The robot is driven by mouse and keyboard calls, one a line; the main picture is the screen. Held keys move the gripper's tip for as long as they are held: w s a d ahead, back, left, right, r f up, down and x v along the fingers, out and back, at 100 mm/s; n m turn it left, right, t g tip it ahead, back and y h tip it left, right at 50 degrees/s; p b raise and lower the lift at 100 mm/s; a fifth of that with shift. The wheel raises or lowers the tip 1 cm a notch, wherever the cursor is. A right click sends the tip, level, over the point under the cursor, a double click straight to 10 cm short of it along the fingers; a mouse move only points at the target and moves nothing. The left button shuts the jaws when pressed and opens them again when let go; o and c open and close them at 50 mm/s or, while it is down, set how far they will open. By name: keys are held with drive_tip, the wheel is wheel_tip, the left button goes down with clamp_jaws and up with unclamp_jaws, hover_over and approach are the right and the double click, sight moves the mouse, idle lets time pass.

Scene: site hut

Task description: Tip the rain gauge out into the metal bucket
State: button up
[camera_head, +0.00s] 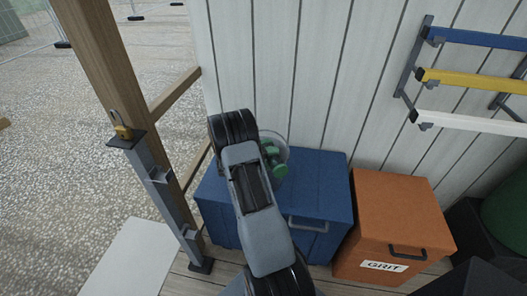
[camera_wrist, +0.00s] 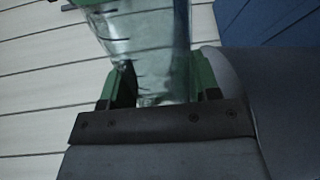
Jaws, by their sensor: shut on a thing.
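My gripper (camera_wrist: 155,92) is shut on the rain gauge (camera_wrist: 150,40), a clear tapering tube with dark marks, held between green finger pads in the wrist view. The gauge runs across the wall's plank lines there, so it looks tipped well over. Its far end is cut off by the picture's top edge. My arm hides much of the bucket. I cannot tell whether anything is inside it.
The blue box (camera_head: 325,190) stands against the white plank wall (camera_head: 290,60). An orange grit box (camera_head: 400,215) is at its right. A wooden post (camera_head: 100,55) and grey metal post (camera_head: 160,190) stand left. Blue, yellow and white bars (camera_head: 470,82) hang on the wall.

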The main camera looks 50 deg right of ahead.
drive_tip(key=shift+w+p, duration=0.1)
drive_tip(key=shift+p, duration=0.45)
drive_tip(key=shift+r+n, duration=0.1)
drive_tip(key=shift+n, duration=0.2)
